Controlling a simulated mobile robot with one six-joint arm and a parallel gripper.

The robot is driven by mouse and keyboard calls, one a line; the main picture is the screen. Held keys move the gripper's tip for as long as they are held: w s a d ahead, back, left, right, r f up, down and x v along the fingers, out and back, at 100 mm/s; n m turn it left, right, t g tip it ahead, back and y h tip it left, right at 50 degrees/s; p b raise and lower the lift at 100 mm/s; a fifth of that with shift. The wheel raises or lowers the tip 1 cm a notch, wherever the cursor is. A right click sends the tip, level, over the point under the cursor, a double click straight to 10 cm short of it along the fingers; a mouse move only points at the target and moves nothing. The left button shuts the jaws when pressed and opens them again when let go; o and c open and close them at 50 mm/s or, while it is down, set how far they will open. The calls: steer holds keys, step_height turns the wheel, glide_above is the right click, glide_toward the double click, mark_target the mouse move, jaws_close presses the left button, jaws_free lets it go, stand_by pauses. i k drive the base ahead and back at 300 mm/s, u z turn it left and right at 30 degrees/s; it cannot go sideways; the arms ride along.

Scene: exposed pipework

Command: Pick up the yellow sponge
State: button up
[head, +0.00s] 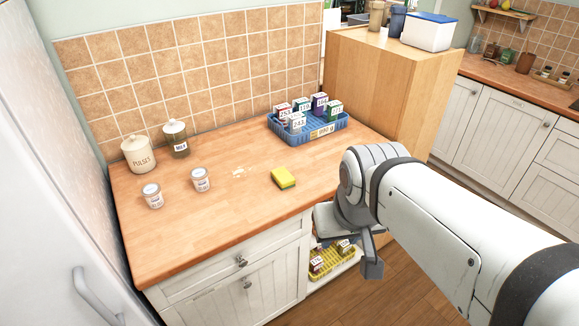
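The yellow sponge (284,178) lies flat on the wooden counter, near its front edge, with a green layer showing along its side. My gripper (372,268) is at the end of the white arm, to the right of the sponge and in front of the counter edge. It points downward and is apart from the sponge. Its fingers are partly hidden by the wrist, so I cannot tell how far apart they are.
A blue basket (308,131) of labelled boxes stands behind the sponge. Two small labelled jars (201,180) and two canisters (139,155) stand to the left. A yellow basket (333,262) sits on a low shelf. A tall wooden cabinet (372,88) stands at the right.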

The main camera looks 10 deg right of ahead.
mark_target(281, 176)
steer(key=u, duration=0.2)
steer(key=i, duration=0.85)
steer(key=z, duration=0.1)
